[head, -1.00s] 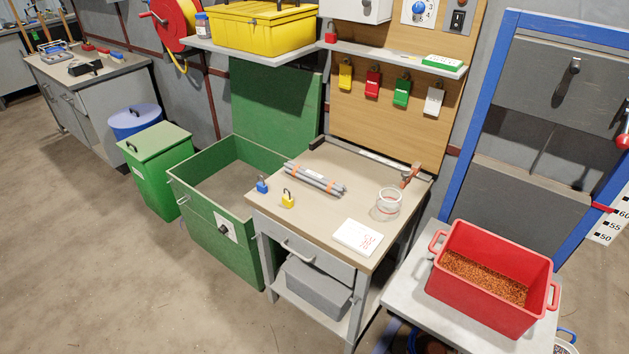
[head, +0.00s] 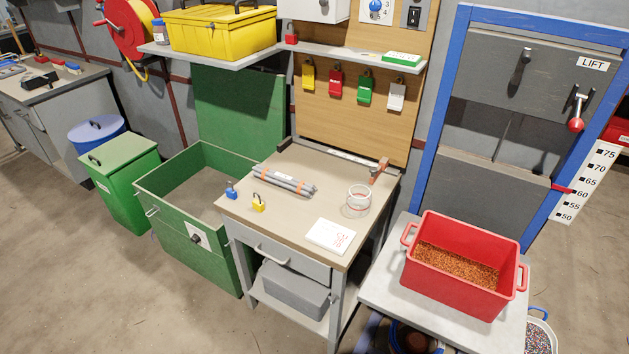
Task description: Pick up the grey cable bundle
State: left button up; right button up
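The grey cable bundle (head: 284,180) lies on the top of the workbench (head: 285,221), near its back left. It is several grey lengths side by side, held by orange bands, with a pale label near the middle. It lies at a slant, its right end nearer to me. Nothing rests on it. Neither of my grippers shows in the head view.
On the bench are a blue padlock (head: 231,190), a yellow padlock (head: 258,203), a white card (head: 330,236), a clear ring-shaped container (head: 358,198) and a hammer (head: 379,168). A green open bin (head: 170,219) stands left, a red crate (head: 455,291) right.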

aim_at(305, 189)
jog(key=i+j+z, duration=0.2)
jog(key=j+z, duration=0.25)
jog(key=i+j+z, duration=0.15)
jog(key=j+z, duration=0.2)
jog(key=z, duration=0.15)
jog(key=i+j+z, duration=0.1)
jog(key=j+z, duration=0.2)
jog(key=j, duration=1.15)
jog(key=j+z, duration=0.3)
jog(key=j, duration=1.2)
